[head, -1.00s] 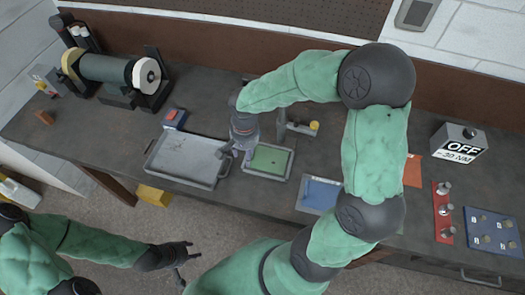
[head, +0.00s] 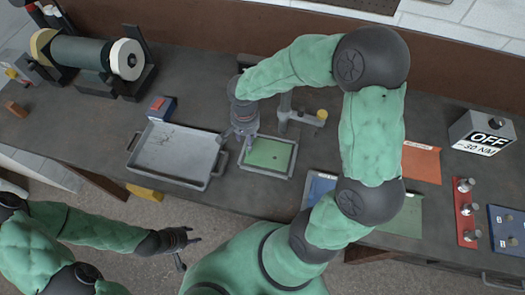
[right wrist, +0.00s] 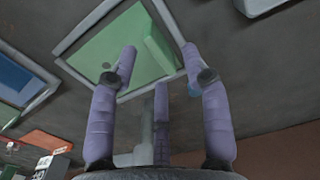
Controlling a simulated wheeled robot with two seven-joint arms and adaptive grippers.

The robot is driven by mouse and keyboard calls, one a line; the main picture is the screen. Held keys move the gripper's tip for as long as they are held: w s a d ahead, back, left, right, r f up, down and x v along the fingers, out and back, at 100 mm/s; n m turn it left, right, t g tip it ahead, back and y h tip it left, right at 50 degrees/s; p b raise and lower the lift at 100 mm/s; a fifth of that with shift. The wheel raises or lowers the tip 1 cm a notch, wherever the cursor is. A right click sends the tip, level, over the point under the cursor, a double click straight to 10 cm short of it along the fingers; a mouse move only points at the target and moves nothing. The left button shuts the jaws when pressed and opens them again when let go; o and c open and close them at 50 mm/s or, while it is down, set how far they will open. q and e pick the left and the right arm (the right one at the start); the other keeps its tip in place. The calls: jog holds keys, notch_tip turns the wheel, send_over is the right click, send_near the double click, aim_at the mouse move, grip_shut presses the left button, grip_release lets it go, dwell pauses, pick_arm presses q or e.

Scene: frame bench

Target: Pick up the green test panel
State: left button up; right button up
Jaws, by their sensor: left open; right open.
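The green test panel (head: 268,153) lies flat inside a grey rectangular frame (head: 262,173) on the bench, in the middle of the head view. My right gripper (head: 243,138) is over the left edge of the frame. In the right wrist view its fingers (right wrist: 160,54) are spread, with the raised piece seen between the tips; I see no contact. My left gripper (head: 190,240) is open and empty in front of the bench.
A grey tray (head: 135,162) lies just left of the frame. A stand with a yellow knob (head: 321,115) rises close behind it. A blue panel (head: 318,187) and an orange sheet (head: 421,163) lie to the right. A grinder (head: 85,58) stands at the far left.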

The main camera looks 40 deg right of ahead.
aim_at(269, 151)
jog(key=shift+d+f+b, duration=0.25)
jog(key=shift+f, duration=1.25)
jog(key=shift+d+f+b, duration=0.2)
jog(key=shift+f+b, duration=0.05)
jog(key=shift+f, duration=1.2)
jog(key=shift+s, duration=0.1)
grip_shut()
